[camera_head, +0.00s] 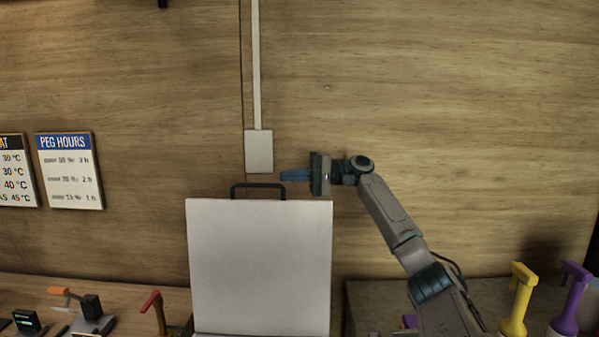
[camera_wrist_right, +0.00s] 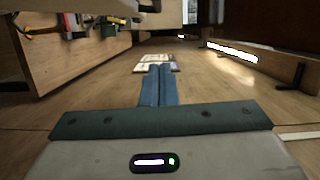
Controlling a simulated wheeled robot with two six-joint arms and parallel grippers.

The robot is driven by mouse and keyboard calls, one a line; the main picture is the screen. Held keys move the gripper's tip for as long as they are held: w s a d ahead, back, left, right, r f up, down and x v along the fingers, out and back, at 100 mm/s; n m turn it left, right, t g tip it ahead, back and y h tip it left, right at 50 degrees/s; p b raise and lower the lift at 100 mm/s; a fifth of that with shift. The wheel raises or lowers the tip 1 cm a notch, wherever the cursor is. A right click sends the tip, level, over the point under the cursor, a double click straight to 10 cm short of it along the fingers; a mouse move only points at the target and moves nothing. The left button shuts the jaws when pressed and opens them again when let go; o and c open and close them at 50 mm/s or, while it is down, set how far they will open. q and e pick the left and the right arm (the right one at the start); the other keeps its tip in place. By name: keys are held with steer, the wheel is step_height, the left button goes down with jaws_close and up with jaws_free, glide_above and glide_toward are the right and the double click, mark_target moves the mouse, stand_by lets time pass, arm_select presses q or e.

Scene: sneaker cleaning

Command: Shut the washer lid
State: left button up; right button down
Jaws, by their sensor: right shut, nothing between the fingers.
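The washer lid (camera_head: 260,265) stands upright and open in the head view, a pale flat panel with a dark handle (camera_head: 258,187) on its top edge. My right gripper (camera_head: 284,176) is shut and empty, its blue fingers pointing left. It appears just above the right end of the handle; I cannot tell how far apart they are in depth. In the right wrist view the shut blue fingers (camera_wrist_right: 158,85) point along the wooden wall. The washer's body is mostly below the head view. My left gripper is not in view.
A wall box (camera_head: 259,152) with a conduit is just above the handle. Two signs (camera_head: 69,170) hang at left. Yellow (camera_head: 519,300) and purple (camera_head: 570,300) spray bottles stand at right. A red-topped tool (camera_head: 155,312) and small devices (camera_head: 92,315) are on the left bench.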

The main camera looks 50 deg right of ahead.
steer(key=a+p, duration=0.3)
steer(key=a, duration=0.4)
steer(key=shift+w+a, duration=0.25)
steer(key=shift+w, duration=0.1)
